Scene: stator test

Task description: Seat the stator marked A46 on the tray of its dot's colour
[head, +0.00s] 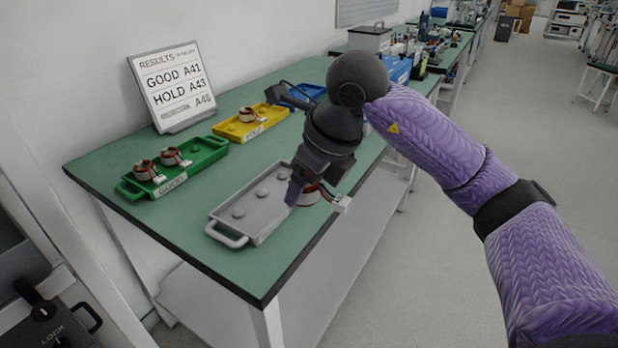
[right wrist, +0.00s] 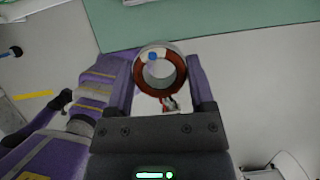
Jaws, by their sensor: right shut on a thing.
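My right gripper (head: 302,192) is shut on a stator (head: 311,197), a copper-wound ring with a white connector. It is held near the table's front edge, beside the grey tray. In the right wrist view the stator (right wrist: 143,75) sits between both fingers (right wrist: 165,68), with a blue dot on its rim; I cannot read a mark on it. A blue tray (head: 314,90) lies at the back, partly hidden. The grey tray (head: 217,220) is empty, with several round seats. The yellow tray (head: 270,122) holds one stator (head: 247,115). The green tray (head: 206,157) holds two stators. My left gripper is out of view.
A results board (head: 172,85) reads GOOD A41, HOLD A43, and A46 beside a grey label too small to read. The green table (head: 130,230) has bare room between the trays. More equipment stands farther back.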

